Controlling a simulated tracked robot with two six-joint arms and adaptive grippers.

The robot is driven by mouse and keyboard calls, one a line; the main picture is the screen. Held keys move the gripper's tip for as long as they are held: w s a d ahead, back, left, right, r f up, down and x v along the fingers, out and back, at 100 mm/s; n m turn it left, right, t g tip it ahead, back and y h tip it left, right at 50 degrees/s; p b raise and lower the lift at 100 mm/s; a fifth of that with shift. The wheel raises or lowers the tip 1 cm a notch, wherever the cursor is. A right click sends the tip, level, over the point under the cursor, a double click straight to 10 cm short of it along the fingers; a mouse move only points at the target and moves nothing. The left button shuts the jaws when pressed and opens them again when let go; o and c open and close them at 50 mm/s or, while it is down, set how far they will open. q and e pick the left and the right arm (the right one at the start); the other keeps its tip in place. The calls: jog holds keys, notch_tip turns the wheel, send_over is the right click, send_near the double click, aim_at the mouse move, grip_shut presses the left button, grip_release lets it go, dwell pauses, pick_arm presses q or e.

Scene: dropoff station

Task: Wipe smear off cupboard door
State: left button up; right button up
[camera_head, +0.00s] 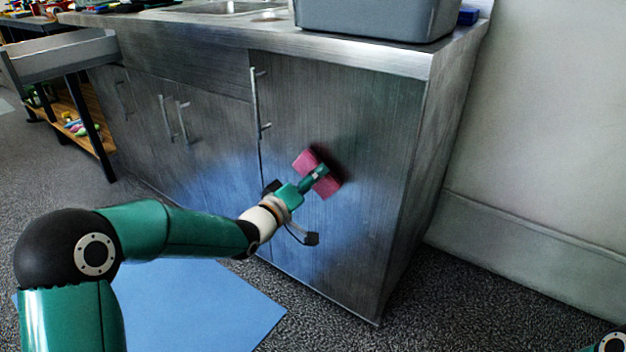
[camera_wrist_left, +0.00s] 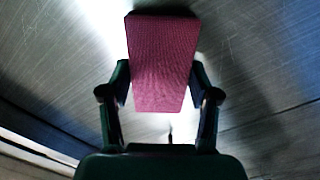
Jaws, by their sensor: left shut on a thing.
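The metal cupboard door (camera_head: 355,110) is the right-hand one, with a vertical bar handle (camera_head: 256,103) at its left edge. My left gripper (camera_head: 318,174) is in front of the middle of this door. It is shut on a dark pink sponge-like pad (camera_head: 329,187), which is at or very close to the door face; I cannot tell whether they touch. In the left wrist view, the pad (camera_wrist_left: 162,60) sits between the two fingers. A small dark mark (camera_wrist_left: 170,134) shows below the pad there; I cannot tell if it is a smear. No clear smear shows in the head view.
The countertop (camera_head: 230,28) above the cupboard carries a grey bin (camera_head: 375,18) and a sink (camera_head: 225,7). A blue mat (camera_head: 205,310) lies on the floor below my left arm. A shelf unit (camera_head: 85,115) stands at left, and a wall (camera_head: 550,120) rises at right.

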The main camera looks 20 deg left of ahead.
pick_arm(q)
jog(key=shift+v, duration=2.95)
jog(key=v, duration=0.3)
